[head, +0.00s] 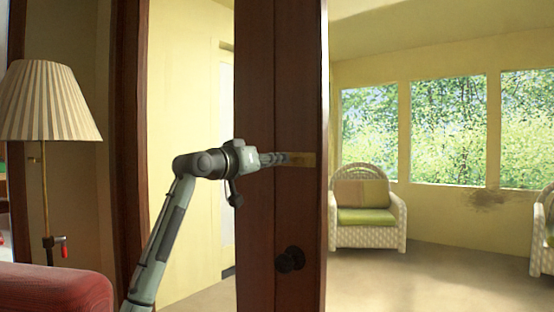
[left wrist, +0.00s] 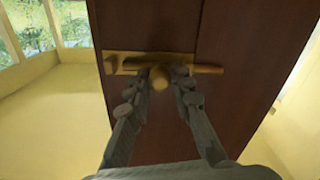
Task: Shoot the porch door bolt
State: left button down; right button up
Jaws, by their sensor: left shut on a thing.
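The porch door (head: 268,80) is a dark brown wooden panel in the middle of the head view. A brass bolt (head: 305,159) is mounted across it near its right edge. In the left wrist view the brass bolt (left wrist: 206,68) lies level, with a round knob (left wrist: 159,79) sticking out toward the camera. My left gripper (head: 284,158) reaches the bolt from the left. Its fingers (left wrist: 160,75) are on either side of the knob and shut on it. The fingers partly hide the bolt. My right gripper is in neither view.
A dark round doorknob (head: 290,260) sits lower on the door. A dark door post (head: 128,130) stands left, with a gap between. A lamp (head: 48,102) and red seat (head: 55,292) are at far left. A wicker chair (head: 366,237) stands beyond, right.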

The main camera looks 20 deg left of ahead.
pick_arm(q)
jog(key=shift+a, duration=0.3)
jog(key=c, duration=1.3)
grip_release()
jog(key=shift+a, duration=0.1)
jog(key=shift+c, duration=0.2)
jog(key=v, duration=1.2)
